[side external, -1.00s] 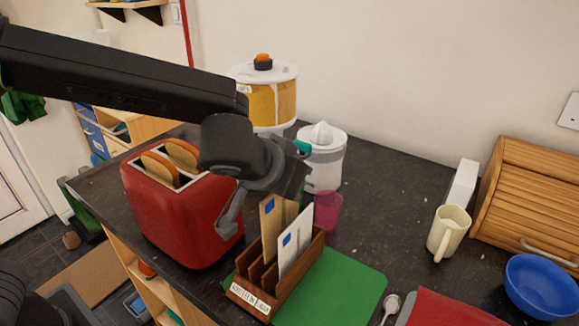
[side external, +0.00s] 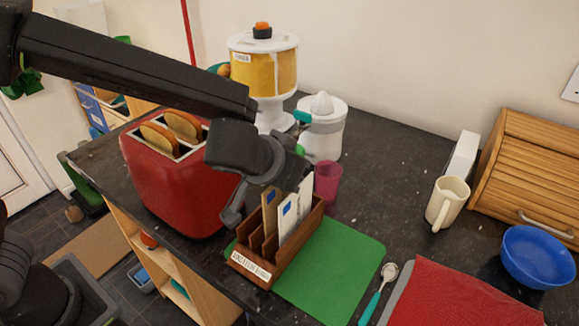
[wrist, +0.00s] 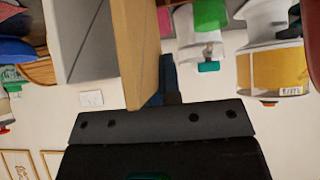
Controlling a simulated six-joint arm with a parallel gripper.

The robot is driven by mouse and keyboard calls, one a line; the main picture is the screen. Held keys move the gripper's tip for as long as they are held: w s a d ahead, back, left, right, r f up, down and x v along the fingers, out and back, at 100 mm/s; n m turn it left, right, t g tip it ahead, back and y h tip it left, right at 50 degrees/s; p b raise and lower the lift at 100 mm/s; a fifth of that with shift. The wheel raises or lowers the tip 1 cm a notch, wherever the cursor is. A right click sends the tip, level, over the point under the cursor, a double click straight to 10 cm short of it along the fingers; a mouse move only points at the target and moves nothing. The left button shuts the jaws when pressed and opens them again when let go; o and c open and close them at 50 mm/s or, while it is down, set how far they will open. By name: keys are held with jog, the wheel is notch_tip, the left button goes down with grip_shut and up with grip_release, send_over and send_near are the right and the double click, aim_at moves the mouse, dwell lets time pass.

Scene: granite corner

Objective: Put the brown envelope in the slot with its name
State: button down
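The fingertips are largely hidden in the side external view. In the wrist view the brown envelope (wrist: 136,45) reaches down to a dark finger of my gripper (wrist: 168,80), with a pale panel left of it. The rack's front has white name labels (side external: 250,266), too small to read surely. Slots left of the brown envelope look empty.
A red toaster (side external: 170,195) with bread stands close on the left. A pink cup (side external: 327,182) and a white juicer (side external: 322,130) are behind the rack. A spoon (side external: 376,292) and red cloth (side external: 455,295) lie right.

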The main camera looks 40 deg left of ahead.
jog(key=c, duration=1.2)
grip_release()
jog(key=shift+c, duration=0.2)
jog(key=shift+r, duration=0.1)
jog(key=shift+r, duration=3.95)
jog(key=s+a, duration=0.3)
jog(key=a, duration=0.1)
jog(key=s+a+g, duration=0.1)
jog(key=s+a, duration=0.2)
jog(key=a, duration=0.2)
jog(key=s+a+r+g+y, duration=0.1)
jog(key=s+a, duration=0.2)
jog(key=a, duration=0.1)
jog(key=shift+a+n, duration=0.3)
jog(key=s+a+f, duration=0.2)
jog(key=s, duration=0.3)
jog(key=s+a+f+g+h, duration=0.1)
jog(key=s+a, duration=0.2)
jog(key=s, duration=0.2)
jog(key=shift+s+f, duration=0.4)
